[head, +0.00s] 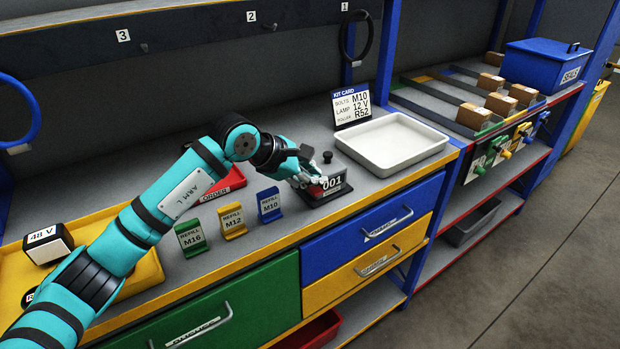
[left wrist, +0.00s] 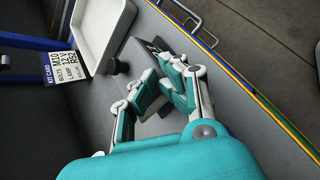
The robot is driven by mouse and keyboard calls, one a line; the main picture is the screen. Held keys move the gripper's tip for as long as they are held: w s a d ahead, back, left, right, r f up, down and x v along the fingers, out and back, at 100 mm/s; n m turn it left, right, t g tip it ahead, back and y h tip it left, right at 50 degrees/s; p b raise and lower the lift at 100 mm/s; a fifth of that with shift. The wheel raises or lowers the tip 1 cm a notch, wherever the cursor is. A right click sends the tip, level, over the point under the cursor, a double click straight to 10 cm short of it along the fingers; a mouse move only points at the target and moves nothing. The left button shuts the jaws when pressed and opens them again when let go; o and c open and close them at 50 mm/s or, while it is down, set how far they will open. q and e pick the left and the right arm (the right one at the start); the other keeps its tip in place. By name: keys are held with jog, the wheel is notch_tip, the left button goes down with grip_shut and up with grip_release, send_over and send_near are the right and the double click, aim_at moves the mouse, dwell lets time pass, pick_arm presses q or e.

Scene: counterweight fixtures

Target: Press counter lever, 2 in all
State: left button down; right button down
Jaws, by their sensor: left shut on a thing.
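The counter (head: 333,184) is a small grey and dark box on the workbench, and its display reads 001. Part of it shows in the left wrist view (left wrist: 178,42) beyond the fingers. A black round knob (head: 327,157) stands up at its back and shows in the left wrist view (left wrist: 118,67). My left gripper (head: 305,177) is at the counter's left side, shut on what seems to be its lever. The fingers (left wrist: 162,88) hide the lever, so I cannot tell its position. My right gripper is in neither view.
A white tray (head: 394,140) lies right of the counter, with a kit card (head: 351,106) behind it. Refill signs, including the blue M10 one (head: 269,205), stand left of the counter. A red order tray (head: 232,178) lies behind them. The bench's front edge is close to the counter.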

pick_arm(q)
jog(key=shift+s+a+f, duration=0.15)
jog(key=shift+f, duration=0.6)
jog(key=shift+w+r+p, duration=0.25)
jog(key=shift+r+p, duration=0.1)
jog(key=shift+r, duration=0.35)
jog(key=shift+w+r+p, duration=0.25)
jog(key=shift+r+p, duration=0.1)
jog(key=shift+r, duration=0.55)
notch_tip(320, 180, up, 5)
jog(key=shift+w+p, duration=0.15)
jog(key=shift+p, duration=0.9)
